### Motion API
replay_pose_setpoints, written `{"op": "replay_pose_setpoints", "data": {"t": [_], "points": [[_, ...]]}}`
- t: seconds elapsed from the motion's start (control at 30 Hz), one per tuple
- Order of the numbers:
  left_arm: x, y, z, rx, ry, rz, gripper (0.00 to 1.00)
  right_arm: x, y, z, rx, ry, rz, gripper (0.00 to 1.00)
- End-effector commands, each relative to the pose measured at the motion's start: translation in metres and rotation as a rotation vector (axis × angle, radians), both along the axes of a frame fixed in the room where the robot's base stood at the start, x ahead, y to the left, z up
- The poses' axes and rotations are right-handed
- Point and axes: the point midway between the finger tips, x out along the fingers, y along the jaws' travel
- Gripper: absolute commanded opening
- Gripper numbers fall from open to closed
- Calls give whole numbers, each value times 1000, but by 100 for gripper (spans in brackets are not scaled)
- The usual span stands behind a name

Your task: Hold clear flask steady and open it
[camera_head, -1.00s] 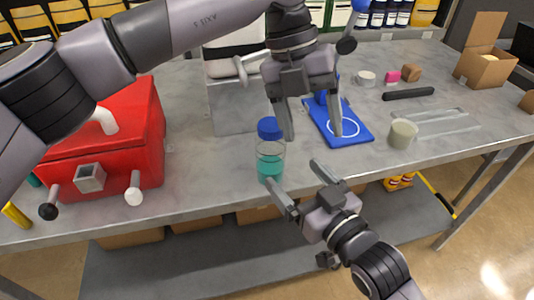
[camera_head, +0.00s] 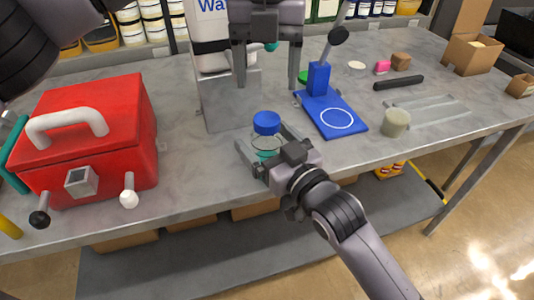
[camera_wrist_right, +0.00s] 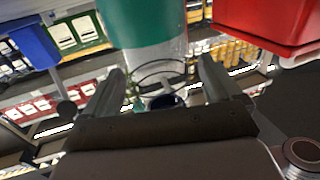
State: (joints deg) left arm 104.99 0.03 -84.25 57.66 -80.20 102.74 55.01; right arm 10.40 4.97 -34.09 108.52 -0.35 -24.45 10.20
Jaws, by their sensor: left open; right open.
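The clear flask stands upright on the grey table; its teal liquid (camera_head: 267,143) and blue cap (camera_head: 267,122) show in the head view. My right gripper (camera_head: 264,138) is open, with one finger on each side of the flask and its wrist partly hiding the flask's base. In the right wrist view the flask appears inverted: teal liquid (camera_wrist_right: 143,28) at the top and the blue cap (camera_wrist_right: 165,102) lower, between the open fingers. Contact cannot be told. My left gripper (camera_head: 267,86) is open and empty, pointing down above and behind the cap.
A red case (camera_head: 85,130) with a pale handle is at the left. A blue stand (camera_head: 325,118) and a pale cup (camera_head: 396,122) are to the right of the flask. A grey block (camera_head: 222,105) stands behind it. The table's front edge is close to the flask.

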Motion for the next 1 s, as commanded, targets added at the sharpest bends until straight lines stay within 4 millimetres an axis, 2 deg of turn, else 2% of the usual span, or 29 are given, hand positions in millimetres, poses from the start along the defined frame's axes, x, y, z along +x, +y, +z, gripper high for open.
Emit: {"op": "replay_pose_setpoints", "data": {"t": [0.33, 0.37, 0.4, 0.63, 0.83, 1.0], "points": [[0, 0, 0, -1, 1, 0, 69, 4, 3, 0, 0, 0, 0, 92], [0, 0, 0, -1, 1, 0, 69, 4, 3, 0, 0, 0, 0, 88], [0, 0, 0, -1, 1, 0, 69, 4, 3, 0, 0, 0, 0, 75], [0, 0, 0, -1, 1, -1, 69, 4, 3, 0, 0, 0, 0, 0], [0, 0, 0, 0, 1, -72, 69, 4, 3, 0, -1, 1, 0, 0], [0, 0, 0, 0, 1, -283, 69, 4, 3, 0, -1, 1, 0, 0]]}}
